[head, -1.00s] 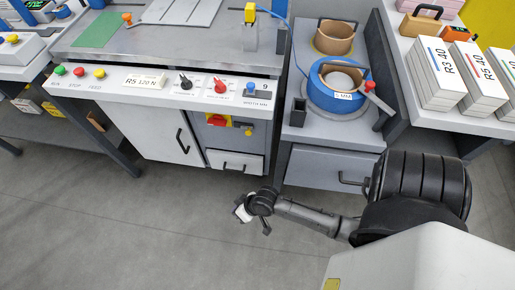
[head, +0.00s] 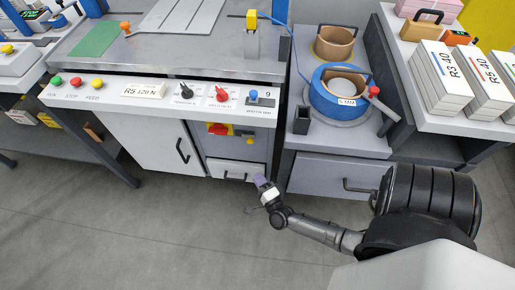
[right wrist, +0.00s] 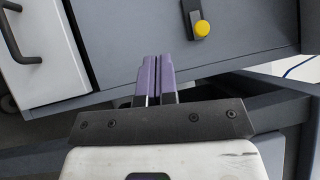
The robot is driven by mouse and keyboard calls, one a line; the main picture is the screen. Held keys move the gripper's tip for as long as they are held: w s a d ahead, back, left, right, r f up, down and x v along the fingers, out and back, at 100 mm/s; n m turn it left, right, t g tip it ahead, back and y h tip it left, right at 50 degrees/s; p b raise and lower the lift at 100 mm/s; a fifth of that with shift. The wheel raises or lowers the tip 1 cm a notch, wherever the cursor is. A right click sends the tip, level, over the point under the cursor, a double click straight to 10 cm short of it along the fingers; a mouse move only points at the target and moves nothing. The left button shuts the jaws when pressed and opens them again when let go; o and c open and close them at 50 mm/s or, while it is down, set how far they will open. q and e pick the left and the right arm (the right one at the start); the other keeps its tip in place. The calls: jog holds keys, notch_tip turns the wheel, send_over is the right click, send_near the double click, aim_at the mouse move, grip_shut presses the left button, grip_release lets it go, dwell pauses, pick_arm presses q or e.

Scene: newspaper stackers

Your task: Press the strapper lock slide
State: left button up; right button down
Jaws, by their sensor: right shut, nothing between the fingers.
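The strapper is the grey cabinet (head: 150,140) with a sloped control panel on its front edge. A yellow round knob on a black mount, which looks like the lock slide (right wrist: 202,28), shows at the top of the right wrist view. In the head view, it is small below the panel (head: 250,140). My right gripper (head: 261,181) is in front of the cabinet, below the knob and near the drawer. Its purple fingers (right wrist: 155,77) are closed together and empty, pointing toward the grey front, apart from the knob. My left gripper is out of view.
A red and yellow switch (head: 218,129) sits left of the knob. A side stand (head: 340,135) carries blue and brown strap reels. Floor in front is clear.

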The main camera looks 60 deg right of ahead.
jog(key=r+m+h, duration=0.1)
jog(key=m, duration=0.1)
jog(key=s+d+r+m+h, duration=0.1)
jog(key=s+r+m+h, duration=0.1)
jog(key=m, duration=0.1)
jog(key=shift+d+m+h, duration=0.3)
jog(key=shift+d+h, duration=0.1)
jog(key=b, duration=0.3)
send_near(253, 137)
jog(key=x, duration=0.5)
jog(key=shift+w+d+f, duration=0.1)
jog(key=shift+w, duration=0.1)
